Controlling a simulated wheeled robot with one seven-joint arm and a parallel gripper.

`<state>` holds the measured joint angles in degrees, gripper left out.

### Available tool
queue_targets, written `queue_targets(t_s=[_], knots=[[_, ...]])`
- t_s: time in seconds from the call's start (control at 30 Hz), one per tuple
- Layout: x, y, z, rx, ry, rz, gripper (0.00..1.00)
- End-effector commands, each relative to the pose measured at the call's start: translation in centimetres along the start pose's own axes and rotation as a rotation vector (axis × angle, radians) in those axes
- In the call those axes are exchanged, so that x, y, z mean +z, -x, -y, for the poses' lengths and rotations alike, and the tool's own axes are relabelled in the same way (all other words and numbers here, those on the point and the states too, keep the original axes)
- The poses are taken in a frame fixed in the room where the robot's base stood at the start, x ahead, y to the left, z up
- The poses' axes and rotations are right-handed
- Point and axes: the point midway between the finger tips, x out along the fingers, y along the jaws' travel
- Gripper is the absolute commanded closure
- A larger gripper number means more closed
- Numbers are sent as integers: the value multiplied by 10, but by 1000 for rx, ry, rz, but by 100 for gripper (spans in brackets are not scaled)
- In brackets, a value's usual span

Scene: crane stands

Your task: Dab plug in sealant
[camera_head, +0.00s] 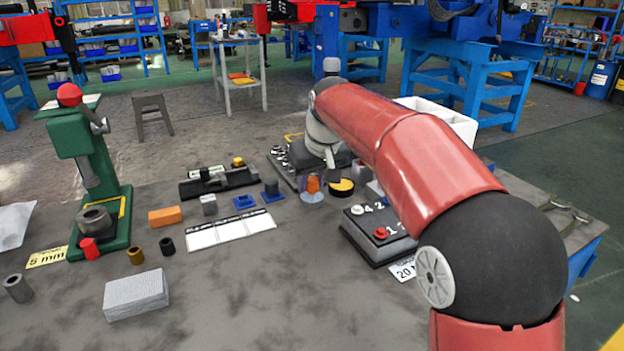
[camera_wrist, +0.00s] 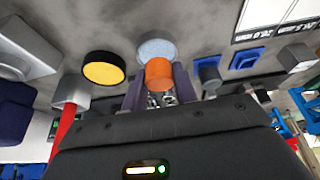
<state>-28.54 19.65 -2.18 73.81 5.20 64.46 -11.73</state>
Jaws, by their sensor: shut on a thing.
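An orange plug (camera_head: 313,184) is at the tip of my gripper. The wrist view shows the plug (camera_wrist: 159,73) between the two fingers (camera_wrist: 158,92), which are shut on it. A pale grey-blue round dish (camera_wrist: 156,47), which looks like the sealant dish, lies just beyond the plug and is partly covered by it. In the head view the plug overlaps the dish (camera_head: 311,197). I cannot tell whether the plug touches what is in it. My fingers are mostly hidden in the head view.
A black round pad with a yellow top (camera_head: 341,187) stands close to the right of the dish. A numbered button box (camera_head: 378,236) is further right. Blue square holders (camera_head: 244,202) and a white marked card (camera_head: 230,229) lie to the left. A green press (camera_head: 91,180) stands far left.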

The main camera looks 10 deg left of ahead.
Motion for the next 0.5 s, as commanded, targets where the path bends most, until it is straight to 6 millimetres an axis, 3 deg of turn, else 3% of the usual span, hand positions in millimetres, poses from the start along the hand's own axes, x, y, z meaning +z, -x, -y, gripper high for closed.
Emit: queue_targets(t_s=[0.5], knots=[[3, -6, 0, 0, 0, 0, 90]])
